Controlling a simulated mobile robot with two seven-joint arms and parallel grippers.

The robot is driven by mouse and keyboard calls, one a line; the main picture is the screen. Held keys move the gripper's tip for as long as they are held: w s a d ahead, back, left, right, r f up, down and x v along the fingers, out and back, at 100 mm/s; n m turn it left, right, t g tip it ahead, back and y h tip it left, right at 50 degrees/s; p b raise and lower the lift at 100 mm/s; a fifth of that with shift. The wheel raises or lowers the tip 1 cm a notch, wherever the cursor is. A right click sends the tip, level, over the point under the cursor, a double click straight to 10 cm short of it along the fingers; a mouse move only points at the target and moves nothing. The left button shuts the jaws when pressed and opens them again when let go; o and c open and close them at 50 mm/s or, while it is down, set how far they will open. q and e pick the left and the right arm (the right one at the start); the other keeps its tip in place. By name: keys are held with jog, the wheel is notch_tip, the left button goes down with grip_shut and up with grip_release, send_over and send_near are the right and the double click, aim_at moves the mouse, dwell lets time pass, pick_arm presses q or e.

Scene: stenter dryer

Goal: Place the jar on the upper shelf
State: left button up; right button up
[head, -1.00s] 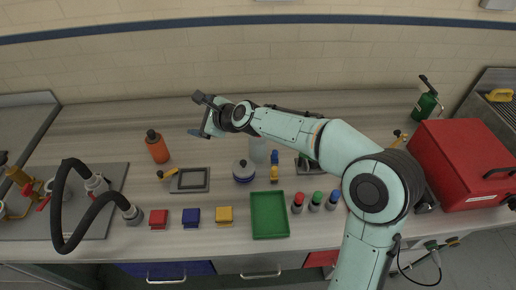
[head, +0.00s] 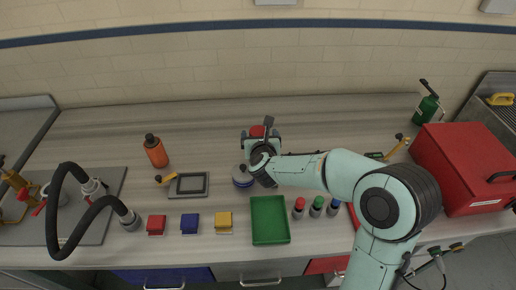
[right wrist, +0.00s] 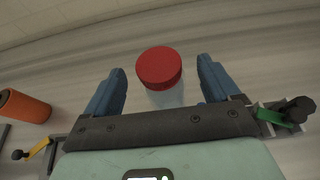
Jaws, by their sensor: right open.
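The jar has a red lid (right wrist: 159,68) and a pale, clear body below it. In the head view its red lid (head: 257,130) shows just beyond my right gripper (head: 261,138), and its body is mostly hidden by the gripper. In the right wrist view the two blue fingers of my right gripper (right wrist: 161,75) are open, with the jar between and slightly ahead of them. I see a gap on each side of the lid. My left gripper is not in view. No upper shelf shows in these frames.
An orange bottle (head: 155,151) stands left. A red box (head: 465,165) is at right.

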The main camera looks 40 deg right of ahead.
aim_at(258, 133)
jog(key=p+x, duration=0.2)
jog(key=x, duration=0.4)
jog(key=shift+w+a, duration=0.1)
jog(key=shift+a, duration=0.05)
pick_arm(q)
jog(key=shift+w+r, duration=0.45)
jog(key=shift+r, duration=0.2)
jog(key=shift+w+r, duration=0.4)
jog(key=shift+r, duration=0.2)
pick_arm(e)
jog(key=shift+s, duration=0.2)
jog(key=c, duration=0.3)
grip_shut()
